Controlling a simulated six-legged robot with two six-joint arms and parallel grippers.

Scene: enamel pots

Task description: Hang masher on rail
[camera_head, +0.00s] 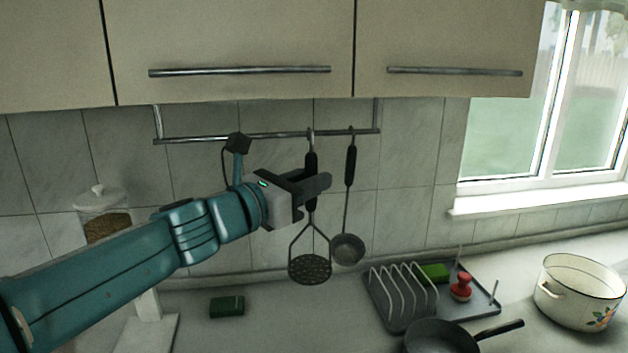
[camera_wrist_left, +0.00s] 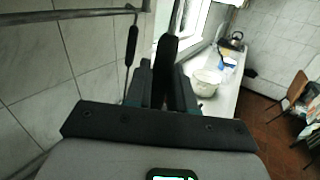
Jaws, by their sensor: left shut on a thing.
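The masher (camera_head: 310,269) has a black handle and a round perforated metal head. It hangs upright, head down, in front of the tiled wall. My left gripper (camera_head: 318,186) is shut on its black handle, and the handle also shows between the fingers in the left wrist view (camera_wrist_left: 166,52). The metal rail (camera_head: 230,137) runs under the wall cupboards and shows at the top left of the wrist view (camera_wrist_left: 70,15). The masher's top loop overlaps the rail in the head view. I cannot tell whether it is around the rail or in front of it.
A ladle (camera_head: 347,249) hangs from the rail just right of the masher. Below are a dish rack tray (camera_head: 390,322), a dark pan (camera_head: 440,338), a green sponge (camera_head: 227,306), a glass jar (camera_head: 103,213) and a white enamel pot (camera_head: 580,292). Cupboards (camera_head: 230,40) overhang the rail.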

